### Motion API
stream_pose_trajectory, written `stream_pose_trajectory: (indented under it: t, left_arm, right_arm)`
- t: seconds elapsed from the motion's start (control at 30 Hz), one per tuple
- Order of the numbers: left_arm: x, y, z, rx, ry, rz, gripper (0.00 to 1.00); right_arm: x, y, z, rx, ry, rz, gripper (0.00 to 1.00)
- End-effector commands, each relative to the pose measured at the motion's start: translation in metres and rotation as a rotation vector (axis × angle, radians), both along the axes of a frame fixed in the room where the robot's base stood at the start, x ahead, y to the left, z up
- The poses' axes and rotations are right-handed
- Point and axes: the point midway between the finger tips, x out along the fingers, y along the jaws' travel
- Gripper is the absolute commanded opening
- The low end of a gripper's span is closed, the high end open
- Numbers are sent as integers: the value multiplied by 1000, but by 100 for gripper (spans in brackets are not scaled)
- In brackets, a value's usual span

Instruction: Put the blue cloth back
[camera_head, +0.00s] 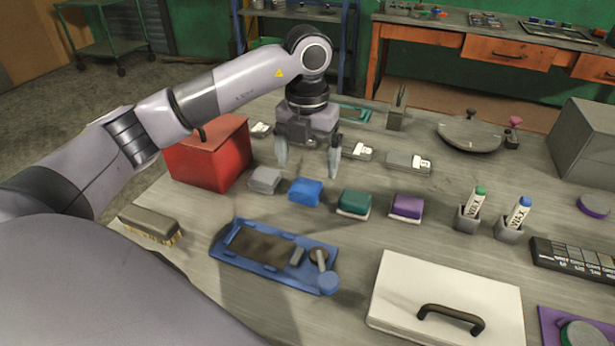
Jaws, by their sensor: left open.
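The blue cloth (306,191) is a small folded block lying on the grey workbench, in a row between a grey cloth (264,180) and a green cloth (355,204). My left gripper (308,164) hangs above and behind the blue cloth, fingers pointing down. Its fingers are spread apart with nothing between them. The blue cloth's top and front are in full view. The right gripper does not show.
A red box (210,153) stands left of the gripper. A purple cloth (406,207), wax sticks in holders (467,218), a blue tray (274,256), a brush (150,224) and a white case (446,300) are on the bench. Bare bench shows between them.

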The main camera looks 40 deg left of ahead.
Motion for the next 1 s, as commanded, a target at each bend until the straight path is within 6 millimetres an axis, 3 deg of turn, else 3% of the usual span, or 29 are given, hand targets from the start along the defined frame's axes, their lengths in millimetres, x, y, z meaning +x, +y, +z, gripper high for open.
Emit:
stream_pose_trajectory:
  t: [0.1, 0.3, 1.0]
  left_arm:
    - [1, 0, 27, -1, -4, 1, 90]
    - [0, 0, 54, -1, -1, 1, 90]
    - [0, 0, 60, 0, 1, 1, 90]
  right_arm:
    - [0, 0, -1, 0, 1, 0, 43]
    - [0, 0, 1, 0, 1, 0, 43]
    - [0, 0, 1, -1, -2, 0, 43]
